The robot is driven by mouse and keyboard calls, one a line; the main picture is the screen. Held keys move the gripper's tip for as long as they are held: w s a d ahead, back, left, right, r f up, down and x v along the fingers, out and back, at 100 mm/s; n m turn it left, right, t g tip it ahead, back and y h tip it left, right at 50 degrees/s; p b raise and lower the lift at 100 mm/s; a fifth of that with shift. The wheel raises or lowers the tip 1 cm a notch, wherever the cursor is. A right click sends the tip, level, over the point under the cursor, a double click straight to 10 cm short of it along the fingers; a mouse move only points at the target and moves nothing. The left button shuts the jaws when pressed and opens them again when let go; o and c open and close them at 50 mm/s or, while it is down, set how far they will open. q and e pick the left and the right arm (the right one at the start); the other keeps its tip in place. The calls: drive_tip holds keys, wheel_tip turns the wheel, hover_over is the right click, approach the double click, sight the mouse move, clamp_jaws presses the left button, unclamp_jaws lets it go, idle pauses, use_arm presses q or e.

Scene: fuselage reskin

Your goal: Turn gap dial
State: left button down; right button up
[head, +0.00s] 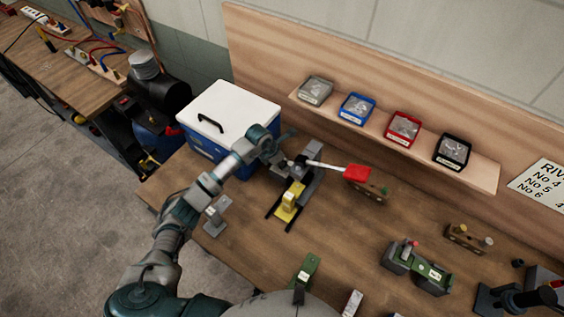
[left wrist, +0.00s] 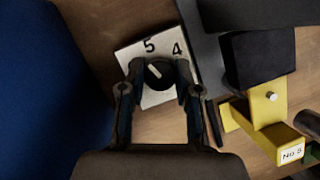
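The gap dial (left wrist: 160,73) is a round black knob with a white pointer line, on a white plate (left wrist: 150,48) marked 5 and 4. The pointer leans up and left, toward the 5. My left gripper (left wrist: 160,70) has one fingertip on each side of the knob, close against it with no clear gap. In the head view my left gripper (head: 284,138) reaches over the bench beside the white-lidded blue box, and the dial is hidden there. A yellow tool (head: 290,196), labelled in the left wrist view (left wrist: 268,115), stands beside the plate. My right gripper is out of view.
The blue box (head: 232,108) stands close left of the gripper. Several small bins line a shelf (head: 480,178) behind. Green fixtures (head: 430,272) sit front right. The bench's middle is mostly clear.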

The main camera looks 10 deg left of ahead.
use_arm(q)
drive_tip(key=m+b, duration=0.1)
drive_tip(key=b, duration=0.1)
drive_tip(key=m+g+b, duration=0.1)
drive_tip(key=m+b, duration=0.1)
drive_tip(key=shift+w+a+f+h+b, duration=0.15)
drive_tip(key=shift+f+h+b, duration=0.05)
drive_tip(key=shift+h+b, duration=0.1)
drive_tip(key=shift+r+m+b, duration=0.15)
drive_tip(key=shift+m+b, duration=0.15)
drive_tip(key=shift+m, duration=0.3)
drive_tip(key=shift+r, duration=0.1)
drive_tip(key=c, duration=0.8)
unclamp_jaws()
drive_tip(key=v, duration=1.1)
drive_tip(key=shift+w+a+r, duration=0.1)
drive_tip(key=shift+a+r, duration=0.2)
drive_tip(key=shift+r, duration=0.05)
